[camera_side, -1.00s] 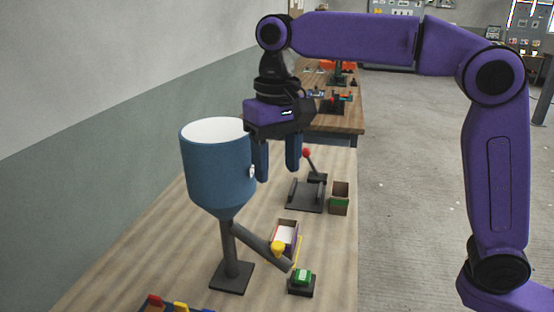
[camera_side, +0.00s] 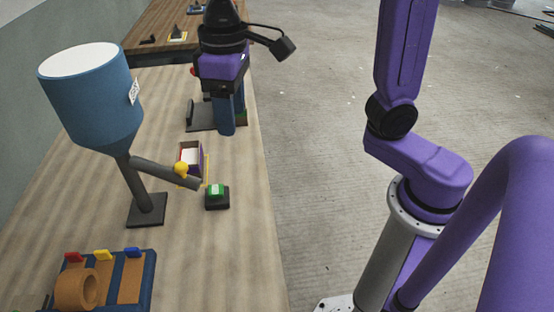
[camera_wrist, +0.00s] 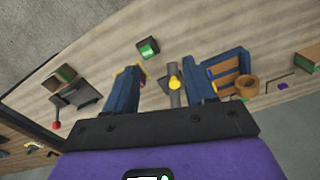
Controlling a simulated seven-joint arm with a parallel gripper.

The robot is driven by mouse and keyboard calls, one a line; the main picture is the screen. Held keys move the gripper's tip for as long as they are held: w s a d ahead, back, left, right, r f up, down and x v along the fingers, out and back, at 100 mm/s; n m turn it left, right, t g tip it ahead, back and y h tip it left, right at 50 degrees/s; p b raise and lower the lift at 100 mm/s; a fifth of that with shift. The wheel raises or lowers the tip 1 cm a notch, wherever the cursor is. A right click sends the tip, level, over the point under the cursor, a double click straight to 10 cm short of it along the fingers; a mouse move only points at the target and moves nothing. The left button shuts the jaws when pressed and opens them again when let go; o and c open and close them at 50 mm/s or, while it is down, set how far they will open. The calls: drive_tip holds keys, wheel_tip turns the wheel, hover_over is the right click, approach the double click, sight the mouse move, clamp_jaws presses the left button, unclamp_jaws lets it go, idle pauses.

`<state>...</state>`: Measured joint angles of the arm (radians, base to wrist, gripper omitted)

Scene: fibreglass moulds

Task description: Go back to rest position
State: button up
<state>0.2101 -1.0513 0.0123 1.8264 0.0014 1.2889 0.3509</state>
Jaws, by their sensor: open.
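My gripper (camera_side: 231,118) hangs pointing down over the bench, in front of the lever stand, its two blue fingers apart with nothing between them. In the wrist view both fingers of my gripper (camera_wrist: 166,76) show spread, with the bench below. The blue hopper (camera_side: 92,98) with a white top stands on a dark post to the left of my gripper in the side view, apart from it. A chute (camera_side: 165,172) with a yellow knob slopes from the post, and the knob also shows between the fingers in the wrist view.
A small box with white contents (camera_side: 190,157) and a green button on a dark base (camera_side: 216,196) sit near the chute. A blue tray (camera_side: 147,278) holding an orange-brown ring (camera_side: 77,289) is at the front left. The lever stand (camera_side: 200,115) is partly hidden. Bare bench lies at front right.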

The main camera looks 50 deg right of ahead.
drive_tip(key=s+d+f+n, duration=0.3)
drive_tip(key=s+d+f, duration=0.1)
drive_tip(key=s+d, duration=0.3)
drive_tip(key=s+d+f+n, duration=0.4)
drive_tip(key=s+d, duration=0.3)
drive_tip(key=s, duration=0.2)
drive_tip(key=shift+s+f, duration=0.3)
drive_tip(key=shift+f, duration=0.45)
drive_tip(key=shift+d, duration=0.1)
